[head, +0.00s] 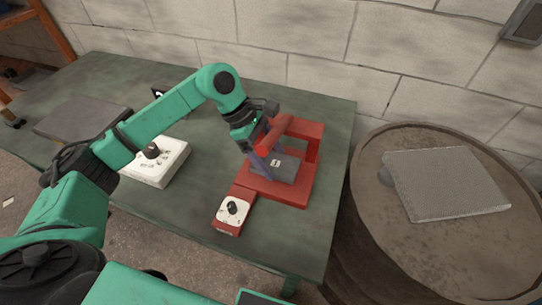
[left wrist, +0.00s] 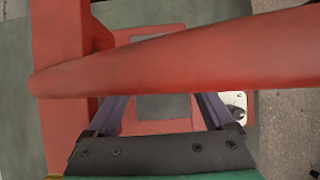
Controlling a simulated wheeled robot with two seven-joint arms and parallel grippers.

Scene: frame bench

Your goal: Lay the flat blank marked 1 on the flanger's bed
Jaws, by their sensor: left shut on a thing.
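The flanger (head: 311,150) is a red machine with a frame and a thick roller bar, near the right end of the green bench. The grey flat blank marked 1 (head: 287,171) is over the flanger's red bed (head: 285,193), roughly level; I cannot tell whether it touches. My left gripper (head: 265,160) is shut on the blank, with its purple fingers reaching under the bar. In the left wrist view the bar (left wrist: 180,52) crosses in front and the grey blank (left wrist: 162,105) shows partly between the fingers (left wrist: 162,115). My right gripper is not in view.
A red control box with a white dial face (head: 232,211) joins the flanger's front. A white box with a black knob (head: 158,163) and a grey plate (head: 80,116) are farther left on the bench (head: 285,238). A rusty drum (head: 375,185) at right carries another grey slab (head: 446,184).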

